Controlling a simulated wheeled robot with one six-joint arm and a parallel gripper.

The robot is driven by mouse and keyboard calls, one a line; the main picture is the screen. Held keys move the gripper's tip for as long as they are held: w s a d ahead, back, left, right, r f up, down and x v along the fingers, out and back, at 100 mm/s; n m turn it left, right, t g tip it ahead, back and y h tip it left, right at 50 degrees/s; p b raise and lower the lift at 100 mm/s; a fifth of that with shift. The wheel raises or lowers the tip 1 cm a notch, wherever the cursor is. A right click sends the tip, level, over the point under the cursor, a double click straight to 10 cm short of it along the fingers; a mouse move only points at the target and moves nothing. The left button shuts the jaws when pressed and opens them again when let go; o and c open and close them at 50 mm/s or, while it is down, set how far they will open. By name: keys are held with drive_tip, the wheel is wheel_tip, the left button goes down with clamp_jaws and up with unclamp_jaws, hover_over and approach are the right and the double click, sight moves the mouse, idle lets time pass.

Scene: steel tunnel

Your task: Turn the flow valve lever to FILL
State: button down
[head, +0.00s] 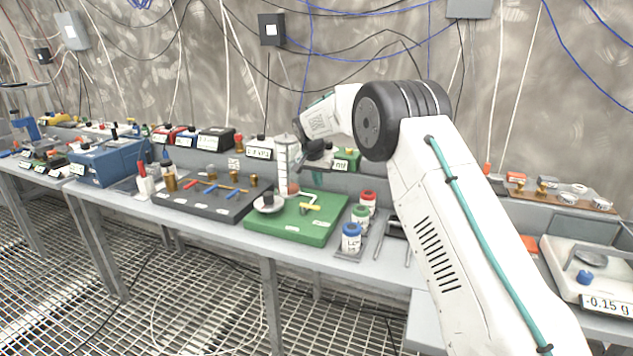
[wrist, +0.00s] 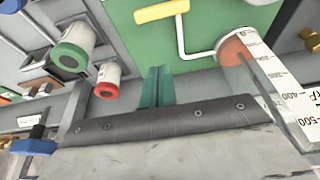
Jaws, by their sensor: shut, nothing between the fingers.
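The flow valve has a yellow lever (head: 310,207) on a green board (head: 266,236), beside a bent white tube (head: 313,195). In the wrist view the lever (wrist: 161,11) is at the top edge, with the white tube (wrist: 181,38) running towards a clear graduated cylinder (wrist: 272,72). The cylinder (head: 282,160) stands upright on the board in the head view. My gripper (wrist: 157,88) shows teal fingers, shut and empty, apart from the lever. I cannot read a FILL mark.
Red, green and blue-capped jars (head: 351,238) stand right of the board. A dark tray with coloured rods (head: 205,195) lies left of it. A balance (head: 590,268) is at far right.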

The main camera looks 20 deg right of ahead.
drive_tip(key=x, duration=0.7)
drive_tip(key=shift+d+f, duration=0.1)
drive_tip(key=shift+f, duration=0.2)
drive_tip(key=shift+s+a+r, duration=0.2)
drive_tip(key=shift+s+a, duration=0.3)
drive_tip(key=shift+s, duration=0.1)
drive_tip(key=shift+s+a+r, duration=0.15)
drive_tip(key=shift+s+a, duration=0.3)
drive_tip(key=shift+s, duration=0.1)
drive_tip(key=shift+s+a+f, duration=0.1)
drive_tip(key=shift+s+a, duration=0.2)
drive_tip(key=shift+s, duration=0.15)
drive_tip(key=shift+d, duration=0.2)
